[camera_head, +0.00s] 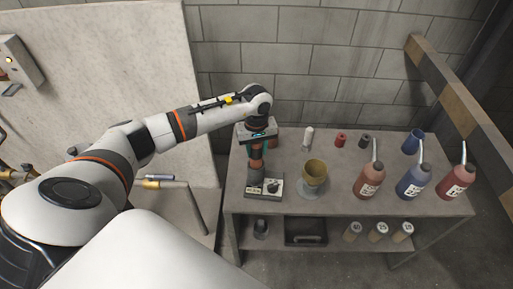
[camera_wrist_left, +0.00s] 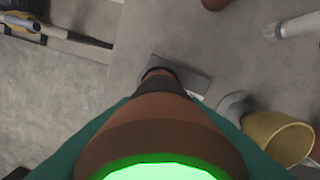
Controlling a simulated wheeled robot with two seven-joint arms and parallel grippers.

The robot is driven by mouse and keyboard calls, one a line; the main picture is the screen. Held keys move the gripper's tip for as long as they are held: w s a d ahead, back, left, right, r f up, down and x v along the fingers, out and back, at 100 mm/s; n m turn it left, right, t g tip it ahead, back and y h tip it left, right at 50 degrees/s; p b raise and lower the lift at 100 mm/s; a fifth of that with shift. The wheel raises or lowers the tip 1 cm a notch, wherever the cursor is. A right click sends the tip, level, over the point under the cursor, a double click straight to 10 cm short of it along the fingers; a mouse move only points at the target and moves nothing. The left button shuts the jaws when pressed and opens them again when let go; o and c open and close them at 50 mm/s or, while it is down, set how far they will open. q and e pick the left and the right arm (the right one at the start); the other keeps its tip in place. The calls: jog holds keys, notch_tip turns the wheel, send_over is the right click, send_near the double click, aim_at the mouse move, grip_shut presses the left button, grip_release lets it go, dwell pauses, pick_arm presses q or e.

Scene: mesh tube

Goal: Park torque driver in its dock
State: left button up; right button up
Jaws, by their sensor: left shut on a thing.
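The torque driver (camera_head: 256,162) is an orange-brown and dark tool, held upright or nearly so. My left gripper (camera_head: 257,143) is shut around its upper part above the left side of the table. In the left wrist view the driver (camera_wrist_left: 150,135) fills the centre, with a bright green ring at its near end and teal fingers on both sides. The dock (camera_head: 269,194) looks to be the small grey block with a dark knob on the tabletop. The driver's lower end overlaps the dock's left part; I cannot tell whether it is seated. The dock's grey plate (camera_wrist_left: 184,72) is partly hidden by the driver. My right gripper is out of view.
A yellow cup (camera_head: 314,172) on a round base stands right of the dock. A white tube (camera_head: 308,138) and small red and dark pieces lie behind. Red and blue bottles (camera_head: 369,183) fill the table's right side. The lower shelf holds a black tray (camera_head: 305,232) and several jars.

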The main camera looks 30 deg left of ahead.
pick_arm(q)
jog(key=shift+f+b, duration=0.55)
jog(key=shift+b, duration=0.05)
dwell(0.5)
jog(key=o, duration=1)
jog(key=shift+o, duration=0.8)
jog(key=shift+f, duration=0.1)
